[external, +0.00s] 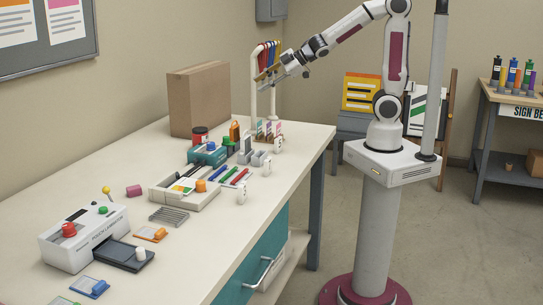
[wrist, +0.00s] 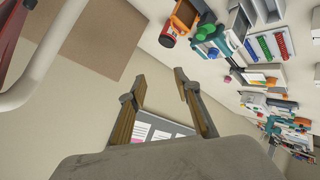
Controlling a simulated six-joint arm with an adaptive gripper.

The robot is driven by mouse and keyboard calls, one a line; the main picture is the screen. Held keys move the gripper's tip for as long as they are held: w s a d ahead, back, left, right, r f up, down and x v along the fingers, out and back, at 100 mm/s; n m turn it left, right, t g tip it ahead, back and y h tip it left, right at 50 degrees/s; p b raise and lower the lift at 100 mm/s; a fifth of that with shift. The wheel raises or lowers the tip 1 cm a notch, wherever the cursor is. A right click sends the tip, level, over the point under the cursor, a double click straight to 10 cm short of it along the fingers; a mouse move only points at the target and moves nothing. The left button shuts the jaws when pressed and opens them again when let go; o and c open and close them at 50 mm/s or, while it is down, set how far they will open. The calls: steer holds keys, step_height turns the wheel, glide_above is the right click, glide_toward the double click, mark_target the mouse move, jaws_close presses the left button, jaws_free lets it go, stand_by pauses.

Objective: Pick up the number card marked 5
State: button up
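My gripper (external: 268,75) is raised above the far end of the bench, close to the white pipe rack with coloured straps. In the wrist view its two fingers (wrist: 156,90) stand apart with nothing between them. Small upright cards (external: 266,127) stand in a wooden holder under the rack, below my gripper. Small white upright pieces with dark marks stand along the bench's right edge: one by the card holder (external: 278,144), one in the middle (external: 266,167) and one nearer (external: 241,194). The marks are too small to read, so I cannot tell which card is the 5.
A tall cardboard box (external: 198,98) stands left of the pipe rack (external: 254,85). A red can (external: 200,136), a teal device (external: 207,154), a tray (external: 187,199) and a laminator (external: 85,237) crowd the bench (external: 40,202). The bench's left side is mostly clear.

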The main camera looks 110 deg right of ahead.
steer(key=w+d+f+n+y, duration=0.1)
steer(key=d+f+n+y, duration=0.1)
steer(key=d+f, duration=0.25)
steer(key=n+y, duration=0.2)
steer(key=y, duration=0.9)
glide_toward(278, 145)
steer(key=r+v, duration=0.1)
steer(key=v, duration=0.2)
steer(key=shift+w+a+f+t, duration=0.15)
steer(key=shift+w+f+t, duration=0.15)
steer(key=shift+f+t, duration=0.1)
steer(key=shift+x, duration=1.3)
steer(key=shift+d+f+x, duration=0.1)
steer(key=shift+f+x, duration=0.05)
steer(key=shift+x, duration=1.15)
steer(key=shift+d+f+x, duration=0.1)
steer(key=shift+d+x, duration=0.05)
steer(key=shift+x, duration=1.15)
